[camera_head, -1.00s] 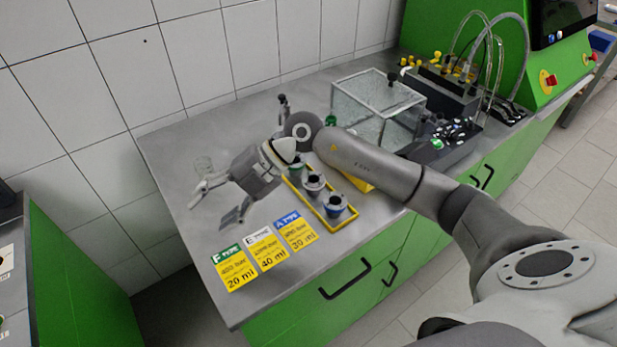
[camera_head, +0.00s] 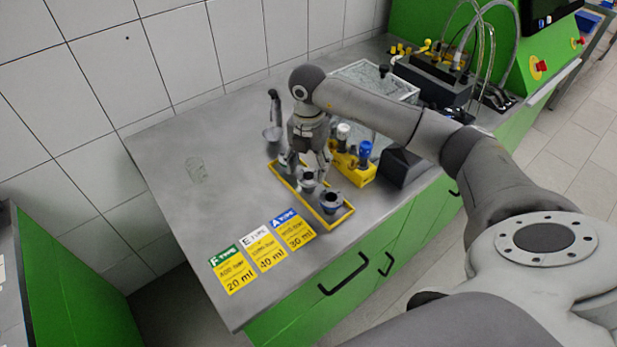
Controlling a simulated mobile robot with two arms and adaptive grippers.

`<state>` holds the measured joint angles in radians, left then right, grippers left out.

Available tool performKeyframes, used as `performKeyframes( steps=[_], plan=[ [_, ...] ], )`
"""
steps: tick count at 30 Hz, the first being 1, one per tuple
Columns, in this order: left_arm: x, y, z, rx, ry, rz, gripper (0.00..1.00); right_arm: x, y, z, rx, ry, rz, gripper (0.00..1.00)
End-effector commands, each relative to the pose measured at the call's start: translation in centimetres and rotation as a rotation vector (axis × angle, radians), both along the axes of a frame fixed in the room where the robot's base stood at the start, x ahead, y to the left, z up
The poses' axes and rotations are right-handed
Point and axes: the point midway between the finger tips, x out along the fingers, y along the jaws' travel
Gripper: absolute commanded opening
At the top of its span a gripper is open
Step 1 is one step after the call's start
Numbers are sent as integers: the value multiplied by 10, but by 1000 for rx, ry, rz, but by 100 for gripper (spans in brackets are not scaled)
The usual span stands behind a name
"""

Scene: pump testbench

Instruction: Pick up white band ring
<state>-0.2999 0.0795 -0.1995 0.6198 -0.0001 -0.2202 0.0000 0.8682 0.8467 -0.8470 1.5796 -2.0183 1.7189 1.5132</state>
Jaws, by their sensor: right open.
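The yellow tray (camera_head: 341,221) on the metal table holds several small grey ring-like parts in a row. The middle one (camera_head: 307,181) appears to be the white band ring, though its band is hard to make out. My right gripper (camera_head: 308,165) points down over the tray with its fingers open, close above or around the middle part. I cannot tell whether it touches it. The front part (camera_head: 331,202) has a bluish band and stands clear of the fingers. The back part is mostly hidden by the gripper. My left gripper is not in view.
A yellow block (camera_head: 350,171) with white-topped and blue-topped pieces stands just right of the gripper. A glass box (camera_head: 368,80) is behind my arm. Type labels (camera_head: 268,250) lie in front. The table's left part is free.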

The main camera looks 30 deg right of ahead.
Motion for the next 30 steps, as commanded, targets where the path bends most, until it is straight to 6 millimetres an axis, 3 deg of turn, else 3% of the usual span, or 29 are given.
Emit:
performKeyframes(
  steps=[12, 21, 30],
  plan=[
    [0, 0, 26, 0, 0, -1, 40, 0, -2, -47, 2, 4, 2, 59],
    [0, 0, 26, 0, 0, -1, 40, 1, -2, -53, 1, 0, 3, 59],
    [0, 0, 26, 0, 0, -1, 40, 1, -2, -53, 1, 0, 3, 21]
  ],
)
